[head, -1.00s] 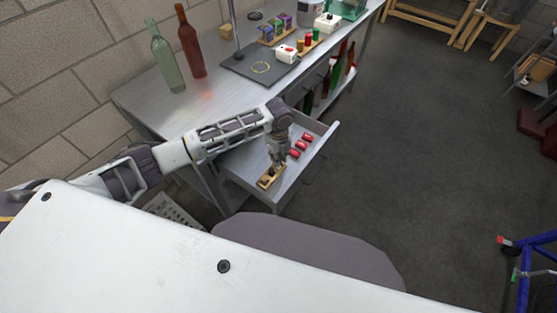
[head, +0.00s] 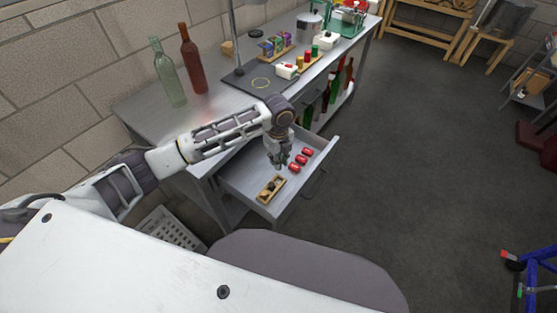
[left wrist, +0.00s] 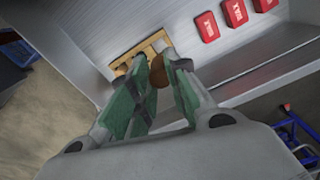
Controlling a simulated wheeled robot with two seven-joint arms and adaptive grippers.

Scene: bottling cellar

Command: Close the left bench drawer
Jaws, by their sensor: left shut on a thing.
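The left bench drawer (head: 242,173) is pulled out from the bench (head: 215,120), with its inside in plain view. It holds a small wooden tray (head: 270,189) and red boxes (head: 303,160). My left gripper (head: 277,166) is over the drawer, between the tray and the red boxes. In the left wrist view its green fingers (left wrist: 155,62) are closed on a small brown thing (left wrist: 158,74), perhaps a cork, partly hidden by the fingers. The wooden tray (left wrist: 128,65) shows behind it, and the red boxes (left wrist: 236,12) lie farther right. My right gripper is out of view.
A green bottle (head: 168,75) and a brown bottle (head: 192,62) stand on the bench top. A dark mat (head: 245,92) and small goods lie farther back. A grey crate (head: 172,232) sits on the floor beside the bench. The floor right of the drawer is clear.

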